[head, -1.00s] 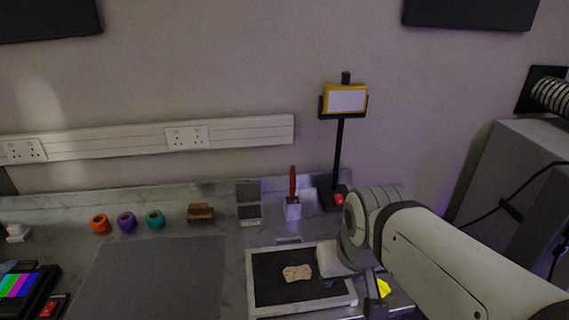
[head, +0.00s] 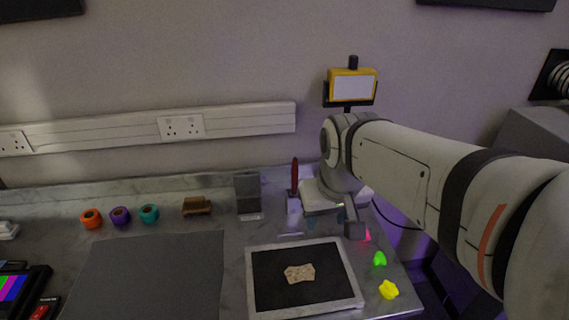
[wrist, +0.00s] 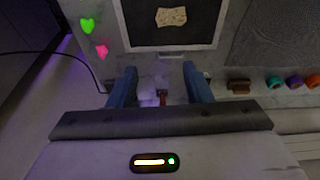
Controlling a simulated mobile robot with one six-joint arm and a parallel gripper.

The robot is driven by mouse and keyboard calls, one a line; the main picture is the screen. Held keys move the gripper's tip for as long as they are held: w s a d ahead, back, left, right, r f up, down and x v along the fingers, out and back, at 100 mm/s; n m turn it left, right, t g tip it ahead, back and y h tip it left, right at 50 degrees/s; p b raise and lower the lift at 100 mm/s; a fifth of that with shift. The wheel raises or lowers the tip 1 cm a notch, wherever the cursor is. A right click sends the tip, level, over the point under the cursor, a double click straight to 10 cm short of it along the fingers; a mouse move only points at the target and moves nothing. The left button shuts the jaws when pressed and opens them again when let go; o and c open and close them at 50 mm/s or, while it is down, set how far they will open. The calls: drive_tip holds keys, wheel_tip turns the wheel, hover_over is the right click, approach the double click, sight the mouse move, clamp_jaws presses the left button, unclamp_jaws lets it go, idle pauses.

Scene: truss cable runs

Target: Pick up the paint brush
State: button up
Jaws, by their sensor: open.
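The paint brush (head: 295,177) has a dark red handle and stands upright in a small white holder (head: 294,206) near the back of the bench. In the wrist view a red part of the brush (wrist: 162,97) shows low between the fingers; the rest is hidden by my gripper body. My gripper (wrist: 160,75) is open, its two blue-grey fingers apart with nothing held. In the head view my gripper (head: 334,226) is just right of the brush holder, pointing down and partly covered by my wrist. I cannot tell whether a finger touches the brush.
A framed black tray (head: 345,291) with a beige piece (head: 300,274) lies in front. Green (head: 379,258) and yellow (head: 388,289) shapes lie at right. A dark upright block (head: 248,192) stands left of the brush.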

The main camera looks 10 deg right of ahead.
drive_tip(key=w+r, duration=0.2)
drive_tip(key=w, duration=0.6)
drive_tip(key=n+g, duration=0.3)
hover_over(295, 168)
drive_tip(key=f, duration=0.7)
drive_tip(key=shift+w+a+f+p, duration=0.15)
drive_tip(key=shift+w+f+p, duration=0.1)
drive_tip(key=shift+f+p, duration=0.15)
drive_tip(key=shift+w+f, duration=0.25)
drive_tip(key=shift+f, duration=0.4)
drive_tip(key=f+p, duration=0.1)
drive_tip(key=f, duration=0.3)
drive_tip(key=f+p, duration=0.1)
drive_tip(key=f, duration=0.1)
drive_tip(key=shift+d+f+p, duration=0.25)
drive_tip(key=shift+f+p, duration=0.05)
drive_tip(key=shift+f, duration=0.1)
drive_tip(key=shift+c, duration=0.3)
clamp_jaws()
